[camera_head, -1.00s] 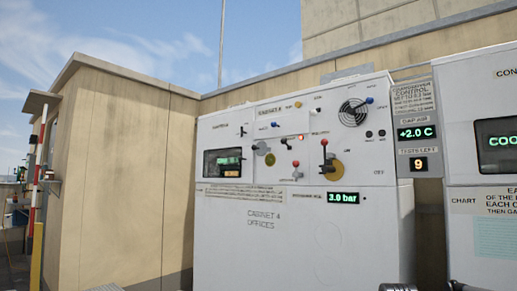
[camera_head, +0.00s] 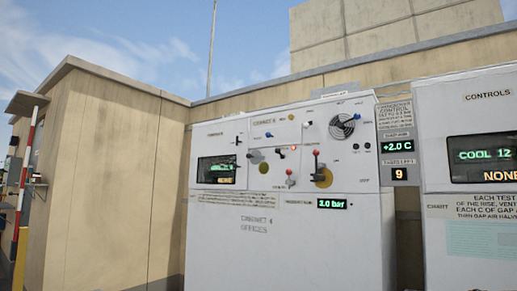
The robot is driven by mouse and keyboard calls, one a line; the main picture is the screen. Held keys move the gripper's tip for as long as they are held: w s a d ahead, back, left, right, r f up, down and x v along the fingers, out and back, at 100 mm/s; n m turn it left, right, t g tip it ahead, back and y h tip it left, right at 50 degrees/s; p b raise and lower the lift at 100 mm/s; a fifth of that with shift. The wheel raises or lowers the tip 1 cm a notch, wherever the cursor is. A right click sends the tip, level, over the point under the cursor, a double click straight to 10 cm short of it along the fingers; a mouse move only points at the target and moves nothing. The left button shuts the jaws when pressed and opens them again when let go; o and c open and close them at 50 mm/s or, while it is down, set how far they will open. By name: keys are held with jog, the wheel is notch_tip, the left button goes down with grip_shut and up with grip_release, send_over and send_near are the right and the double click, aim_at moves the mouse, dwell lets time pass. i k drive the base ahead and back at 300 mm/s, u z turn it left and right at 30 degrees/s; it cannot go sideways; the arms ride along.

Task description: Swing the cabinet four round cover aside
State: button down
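Cabinet four (camera_head: 290,240) is a white upright box in the middle of the view, lettered "CABINET 4 OFFICES". Its upper panel carries several levers, a dark fan grille (camera_head: 343,126) and a green-lit window (camera_head: 216,169). A small round yellow disc (camera_head: 264,168) sits mid-panel beside a grey disc with a blue-knobbed lever (camera_head: 250,155). I cannot tell for sure which disc is the round cover. My gripper is out of view.
A second white cabinet (camera_head: 475,220) stands to the right, its display reading "COOL 12". Between them a grey strip (camera_head: 399,150) shows +2.0 C and 9. A pressure readout (camera_head: 331,203) shows about 3.0 bar. A tan shed (camera_head: 110,180) stands at the left.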

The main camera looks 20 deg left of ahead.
aim_at(255, 157)
jog(key=z, duration=0.3)
jog(key=i, duration=0.1)
jog(key=z, duration=1.3)
jog(key=k, duration=1.5)
jog(key=u, duration=1.7)
jog(key=i, duration=1)
jog(key=z, duration=0.1)
